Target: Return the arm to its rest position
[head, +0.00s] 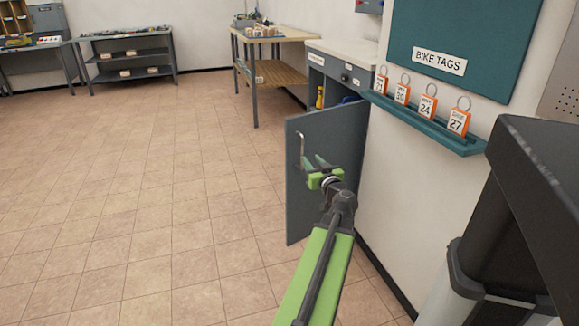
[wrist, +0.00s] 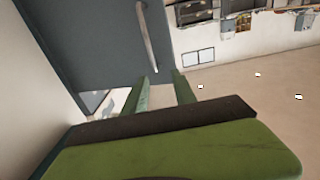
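My arm reaches forward from the bottom of the head view, with my gripper (head: 314,162) in front of an open grey cabinet door (head: 325,215). The door carries a thin metal bar handle (head: 302,148), just left of my fingers. In the wrist view, my gripper (wrist: 163,75) has its two green fingers apart with nothing visible between them. The handle (wrist: 147,38) stands beyond the left fingertip, and the door (wrist: 90,40) fills the upper left. I cannot tell how close the fingertips are to the handle.
A cabinet with a white top (head: 345,52) stands behind the door. A teal ledge (head: 425,122) with several orange-and-white bike tags is on the right wall. A wooden table (head: 275,35) and a grey shelf bench (head: 125,58) stand farther back. The tiled floor at left is clear.

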